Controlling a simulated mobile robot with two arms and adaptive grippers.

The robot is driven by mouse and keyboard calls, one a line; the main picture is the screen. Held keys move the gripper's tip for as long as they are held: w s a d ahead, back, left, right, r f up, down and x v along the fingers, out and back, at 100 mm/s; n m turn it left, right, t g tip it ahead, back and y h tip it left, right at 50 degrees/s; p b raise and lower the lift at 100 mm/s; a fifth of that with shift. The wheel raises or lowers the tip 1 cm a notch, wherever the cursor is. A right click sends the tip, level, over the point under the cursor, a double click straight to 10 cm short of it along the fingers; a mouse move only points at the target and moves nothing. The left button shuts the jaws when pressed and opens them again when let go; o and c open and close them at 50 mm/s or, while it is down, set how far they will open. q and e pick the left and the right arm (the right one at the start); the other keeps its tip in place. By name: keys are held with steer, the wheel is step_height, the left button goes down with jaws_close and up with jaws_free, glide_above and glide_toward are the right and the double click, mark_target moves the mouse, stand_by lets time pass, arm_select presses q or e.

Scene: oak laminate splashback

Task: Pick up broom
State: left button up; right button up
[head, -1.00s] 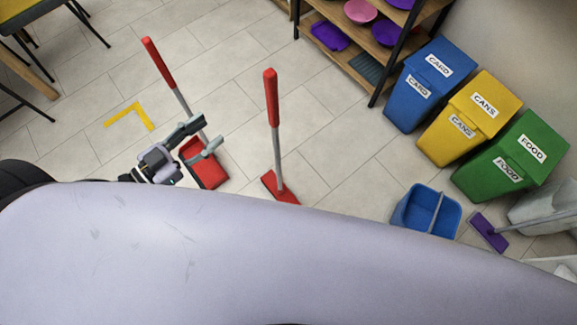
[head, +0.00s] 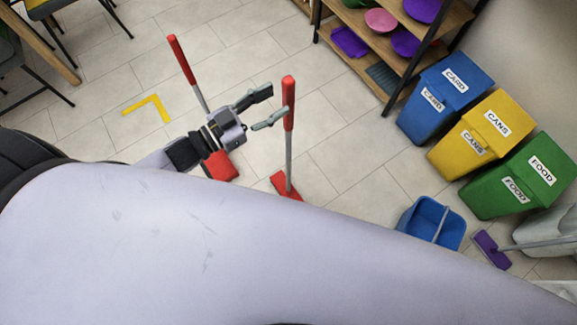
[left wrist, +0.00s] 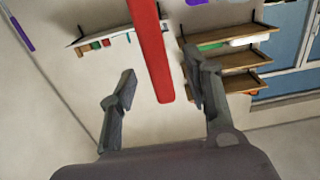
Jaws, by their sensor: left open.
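The broom (head: 289,110) stands upright on the floor, with a red grip, a grey shaft and a red head (head: 287,186). My left gripper (head: 274,105) is open beside the upper part of its red grip, fingers pointing towards it. In the left wrist view the red broom handle (left wrist: 151,45) runs down from the top between the two open fingers (left wrist: 161,78); neither finger visibly grips it. A long-handled red dustpan (head: 220,166) stands left of the broom, partly hidden behind my left gripper. My right gripper is out of view.
A blue bucket (head: 430,222) and a purple mop head (head: 491,249) are at the right. Blue, yellow (head: 482,137) and green bins stand beyond, beside a shelf unit (head: 377,55). A yellow corner mark (head: 147,105) is on the tiled floor. Floor behind the broom is clear.

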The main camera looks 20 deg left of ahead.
mark_target(284, 97)
arm_select(q)
steer(key=x, duration=0.2)
steer(key=p+x, duration=0.1)
steer(key=x, duration=0.1)
steer(key=shift+s+d+r, duration=0.15)
steer(key=shift+r, duration=0.05)
steer(key=shift+w+d+f, duration=0.1)
steer(key=shift+w+d, duration=0.25)
steer(key=shift+a, duration=0.1)
steer(key=shift+c, duration=0.5)
jaws_close()
